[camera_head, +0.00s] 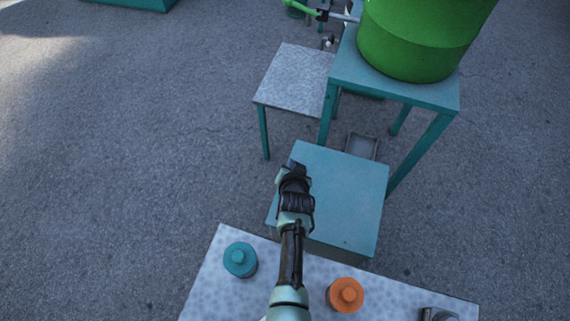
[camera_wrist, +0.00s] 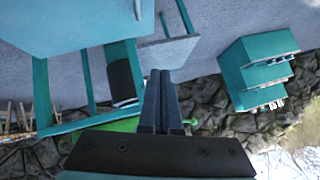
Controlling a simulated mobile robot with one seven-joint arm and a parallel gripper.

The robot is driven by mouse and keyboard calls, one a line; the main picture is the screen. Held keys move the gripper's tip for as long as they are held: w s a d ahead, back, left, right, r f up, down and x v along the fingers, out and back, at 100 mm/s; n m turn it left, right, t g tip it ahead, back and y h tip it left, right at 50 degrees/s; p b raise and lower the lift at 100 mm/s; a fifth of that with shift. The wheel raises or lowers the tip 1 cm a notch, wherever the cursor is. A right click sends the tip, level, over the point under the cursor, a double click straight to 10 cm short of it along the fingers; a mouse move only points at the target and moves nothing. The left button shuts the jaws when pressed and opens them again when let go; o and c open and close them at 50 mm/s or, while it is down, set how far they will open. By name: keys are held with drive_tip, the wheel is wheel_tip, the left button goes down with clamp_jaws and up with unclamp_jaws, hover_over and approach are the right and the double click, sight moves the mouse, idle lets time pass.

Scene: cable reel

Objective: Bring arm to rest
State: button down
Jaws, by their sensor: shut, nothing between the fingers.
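My arm reaches up from the bottom of the head view, over the pale speckled table (camera_head: 205,291). My gripper (camera_head: 296,168) is above the left part of a low teal table or box top (camera_head: 345,192). In the wrist view my gripper (camera_wrist: 160,82) shows two dark fingers side by side, shut and empty. Nothing touches the fingertips there. The arm hides part of the teal top and of the pale table.
A teal jar (camera_head: 240,260) and an orange jar (camera_head: 346,295) stand on the pale table, either side of my arm. A green barrel (camera_head: 415,45) stands on a taller teal table (camera_head: 432,95). A grey-topped table (camera_head: 292,80) is beside it. Open pavement lies left.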

drive_tip(key=shift+s+a+r+p, duration=0.2)
drive_tip(key=shift+s+a+r, duration=0.1)
drive_tip(key=shift+s+r, duration=0.35)
drive_tip(key=shift+s+a+r+p, duration=0.15)
drive_tip(key=shift+s+a+r, duration=0.2)
drive_tip(key=shift+s+r, duration=0.25)
drive_tip(key=shift+s+a+r+p, duration=0.2)
drive_tip(key=shift+s+a+r, duration=0.1)
drive_tip(key=shift+s+r, duration=0.35)
drive_tip(key=w+r+n+t, duration=0.1)
drive_tip(key=w+r+t, duration=0.2)
drive_tip(key=r, duration=1)
drive_tip(key=w+r+t, duration=0.2)
drive_tip(key=w+r, duration=0.2)
drive_tip(key=r, duration=0.9)
drive_tip(key=w+r+n+t, duration=0.1)
drive_tip(key=w+r+t, duration=0.2)
drive_tip(key=r, duration=1.1)
drive_tip(key=s+r+n+t, duration=0.1)
drive_tip(key=s+r+t, duration=0.15)
drive_tip(key=r, duration=0.65)
drive_tip(key=s+r+t, duration=0.2)
drive_tip(key=s+r, duration=0.1)
drive_tip(key=r, duration=0.6)
drive_tip(key=s+r+n+t, duration=0.2)
drive_tip(key=s+r+t, duration=0.3)
drive_tip(key=s+r, duration=1.1)
drive_tip(key=shift+r, duration=0.45)
